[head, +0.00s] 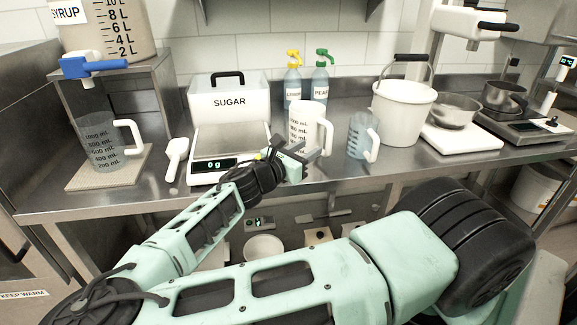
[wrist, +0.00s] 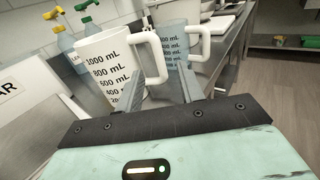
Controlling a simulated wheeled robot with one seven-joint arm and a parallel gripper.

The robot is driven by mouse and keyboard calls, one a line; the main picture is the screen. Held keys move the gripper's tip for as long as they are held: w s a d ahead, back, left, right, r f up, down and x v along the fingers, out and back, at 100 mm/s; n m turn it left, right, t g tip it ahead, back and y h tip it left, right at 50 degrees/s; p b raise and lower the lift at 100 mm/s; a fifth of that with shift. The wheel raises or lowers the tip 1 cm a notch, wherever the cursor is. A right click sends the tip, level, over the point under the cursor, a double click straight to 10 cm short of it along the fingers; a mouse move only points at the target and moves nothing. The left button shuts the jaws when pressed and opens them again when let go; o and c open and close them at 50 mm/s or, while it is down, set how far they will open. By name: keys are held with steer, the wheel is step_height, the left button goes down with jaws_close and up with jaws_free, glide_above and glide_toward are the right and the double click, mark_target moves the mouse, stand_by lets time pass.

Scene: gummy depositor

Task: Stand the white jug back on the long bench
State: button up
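The white jug (head: 304,122), marked with black millilitre lines, looks upright at the long bench (head: 350,177), with its handle toward the right. The gripper hides its base in the head view, so I cannot tell whether it rests on the bench. My gripper (head: 301,152) is low in front of the jug. In the wrist view the jug (wrist: 103,66) is just beyond my gripper (wrist: 161,80), whose two fingers are apart. The handle's lower part appears near the gap between the fingers; I see no clear grip on it.
A clear blue-grey jug (head: 359,137) stands close right of the white jug, then a white bucket (head: 402,114). Left are a scale (head: 218,163) reading 0 g, a white scoop (head: 175,155) and a sugar bin (head: 229,103). Two bottles (head: 320,86) stand behind.

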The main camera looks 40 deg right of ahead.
steer(key=a, duration=0.6)
steer(key=s+f+m+g+y, duration=0.3)
steer(key=s+f+y, duration=0.1)
steer(key=s+f, duration=0.35)
steer(key=s+a+f+m+g+y, duration=0.2)
steer(key=s+a+f+m+y, duration=0.1)
steer(key=s+a+f+y, duration=0.4)
steer(key=s+a+r+m+y, duration=0.1)
steer(key=a+r+y, duration=0.15)
steer(key=a, duration=0.45)
steer(key=s+a+r+m+y, duration=0.1)
steer(key=a+r+m+y, duration=0.1)
steer(key=a+r, duration=0.3)
steer(key=s+a+r+m+t+y, duration=0.2)
steer(key=s+a+r+t+y, duration=0.1)
steer(key=a+r, duration=0.5)
step_height(320, 180, up, 3)
steer(key=shift+s+f+b, duration=0.15)
steer(key=shift+s+b, duration=0.3)
steer(key=shift+s, duration=0.4)
